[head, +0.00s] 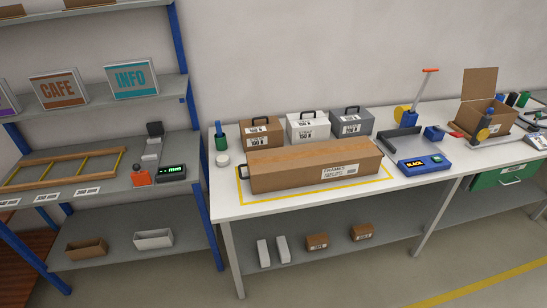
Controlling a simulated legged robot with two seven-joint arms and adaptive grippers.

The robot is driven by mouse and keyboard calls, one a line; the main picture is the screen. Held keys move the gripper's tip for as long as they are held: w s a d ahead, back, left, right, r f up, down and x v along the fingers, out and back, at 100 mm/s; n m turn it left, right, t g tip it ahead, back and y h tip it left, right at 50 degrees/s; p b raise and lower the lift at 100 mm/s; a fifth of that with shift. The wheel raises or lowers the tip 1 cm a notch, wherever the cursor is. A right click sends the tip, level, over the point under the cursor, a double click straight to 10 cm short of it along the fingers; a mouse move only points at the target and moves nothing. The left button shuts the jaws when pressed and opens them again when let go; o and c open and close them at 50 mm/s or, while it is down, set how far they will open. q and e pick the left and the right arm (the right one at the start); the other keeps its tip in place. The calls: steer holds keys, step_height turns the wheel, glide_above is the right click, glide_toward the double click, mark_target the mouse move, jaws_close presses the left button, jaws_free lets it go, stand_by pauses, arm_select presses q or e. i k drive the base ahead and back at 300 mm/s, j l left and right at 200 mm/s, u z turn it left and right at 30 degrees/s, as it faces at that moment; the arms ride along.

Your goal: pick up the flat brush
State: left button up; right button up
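I cannot make out a flat brush for certain in the head view. Neither of my grippers shows in this view. A green and dark blue holder or bottle (221,138) stands at the left end of the white worktable (300,208), beside a small white round item (223,159). Several small dark, green and blue items (515,100) stand at the table's far right, too small to identify.
A long brown carton (300,173) lies inside a yellow outline on the table, with three handled cases (308,127) behind it. A blue device (425,165), an orange-handled tool (418,97) and an open carton (481,110) are further right. A blue-post shelf (187,150) stands left.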

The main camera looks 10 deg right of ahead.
mark_target(218, 122)
steer(key=i+j+u, duration=0.15)
steer(key=i+j, duration=0.15)
steer(key=i+j+u, duration=0.15)
steer(key=i+j, duration=0.15)
steer(key=i, duration=0.25)
